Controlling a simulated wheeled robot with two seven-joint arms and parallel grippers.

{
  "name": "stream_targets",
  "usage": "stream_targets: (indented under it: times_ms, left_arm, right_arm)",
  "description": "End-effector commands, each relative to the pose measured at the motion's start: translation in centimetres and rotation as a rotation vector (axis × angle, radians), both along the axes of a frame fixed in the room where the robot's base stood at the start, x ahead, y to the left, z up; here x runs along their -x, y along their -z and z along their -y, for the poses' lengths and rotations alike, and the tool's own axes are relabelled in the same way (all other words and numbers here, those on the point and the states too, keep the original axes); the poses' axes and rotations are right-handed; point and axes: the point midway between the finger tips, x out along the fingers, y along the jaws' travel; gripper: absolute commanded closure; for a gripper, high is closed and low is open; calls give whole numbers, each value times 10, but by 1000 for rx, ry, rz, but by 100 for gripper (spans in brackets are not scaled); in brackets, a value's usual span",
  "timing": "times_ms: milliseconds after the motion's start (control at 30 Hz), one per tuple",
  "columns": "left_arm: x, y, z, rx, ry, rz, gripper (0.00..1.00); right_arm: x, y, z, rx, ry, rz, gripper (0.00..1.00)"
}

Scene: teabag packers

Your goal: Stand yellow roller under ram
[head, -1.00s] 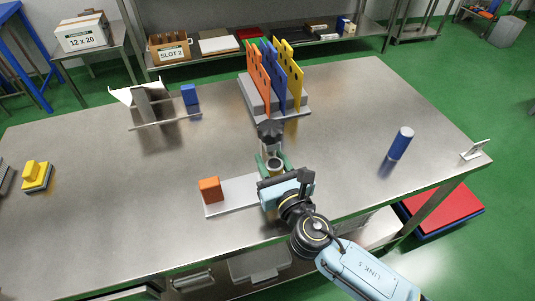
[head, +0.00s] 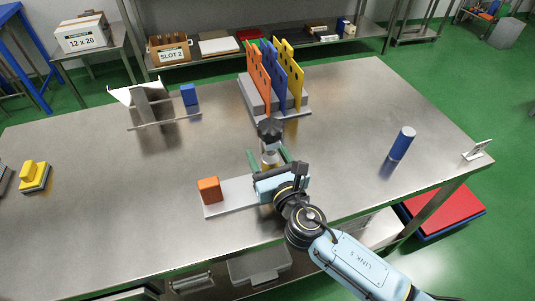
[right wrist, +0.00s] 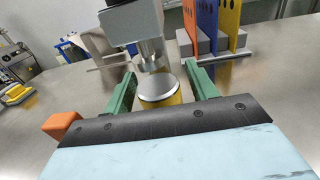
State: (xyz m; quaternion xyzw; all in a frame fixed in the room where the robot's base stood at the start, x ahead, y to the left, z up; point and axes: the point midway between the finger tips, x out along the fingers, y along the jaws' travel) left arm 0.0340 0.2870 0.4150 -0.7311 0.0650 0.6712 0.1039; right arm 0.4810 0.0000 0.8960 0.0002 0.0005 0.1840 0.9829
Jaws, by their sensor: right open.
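The yellow roller (head: 269,161) stands upright at the press, with its pale metal end up. In the right wrist view the roller (right wrist: 159,98) is between my green fingers, with gaps on both sides. My right gripper (head: 268,157) is open around it; the fingers also show in the right wrist view (right wrist: 161,80). The ram (right wrist: 151,55) is a silver cylinder just above and beyond the roller's top in that view. In the head view the dark press knob (head: 269,129) is above the roller. Exact centring under the ram is hard to tell. My left gripper is out of view.
An orange block (head: 209,189) sits on the pale base plate (head: 230,198) left of my gripper. A rack of orange, blue and yellow plates (head: 260,90) stands behind the press. A blue roller (head: 402,143) stands at right. The table between them is mostly clear.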

Motion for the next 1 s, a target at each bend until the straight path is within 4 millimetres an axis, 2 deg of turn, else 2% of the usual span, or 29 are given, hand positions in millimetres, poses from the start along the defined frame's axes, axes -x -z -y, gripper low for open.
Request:
stream_targets:
  times_ms: [167,267,500,700,833,1000]
  left_arm:
    - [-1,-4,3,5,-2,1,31]
    - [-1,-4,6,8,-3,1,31]
    - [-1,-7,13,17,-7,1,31]
    - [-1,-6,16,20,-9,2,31]
    - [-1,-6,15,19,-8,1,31]
    - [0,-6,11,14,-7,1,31]
  right_arm:
    - [0,-5,0,0,0,0,43]
    - [13,-2,5,1,0,-3,43]
    - [62,-2,24,1,-1,-4,43]
    - [96,-2,37,1,-1,-3,43]
    - [108,-2,42,0,0,-1,43]
    - [112,-3,44,-1,0,1,43]
